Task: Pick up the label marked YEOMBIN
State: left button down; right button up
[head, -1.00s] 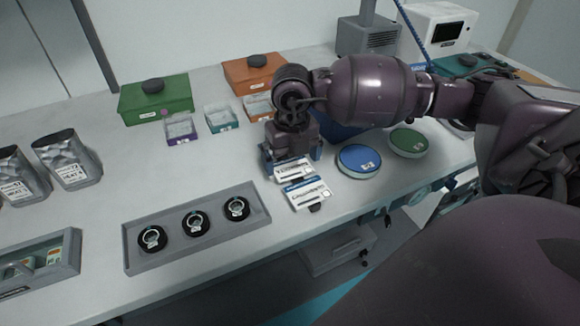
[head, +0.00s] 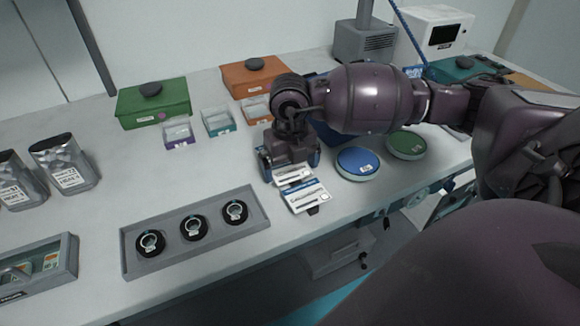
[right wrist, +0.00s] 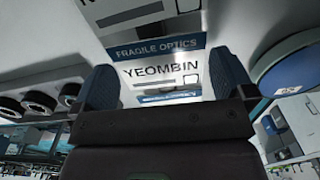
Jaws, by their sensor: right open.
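The label marked YEOMBIN (right wrist: 162,73) shows in the right wrist view as a white card with a blue "FRAGILE OPTICS" band, lying between my finger pads. In the head view a white label (head: 293,176), partly covered by my gripper, appears to be this one; its print is too small to read. My right gripper (head: 290,166) points down over it, open, with one blue-padded finger on each side. In the right wrist view the gripper (right wrist: 165,88) shows no contact with the label. My left gripper is not in view.
Another white label (head: 307,195) lies just in front, near the table edge. A grey tray (head: 168,262) with black ring mounts stands to the left. A blue-lidded round container (head: 358,162) and a green-lidded one (head: 406,144) stand close on the right. Small open boxes (head: 218,121) stand behind.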

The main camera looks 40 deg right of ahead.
jog(key=shift+c, duration=0.3)
jog(key=c, duration=0.6)
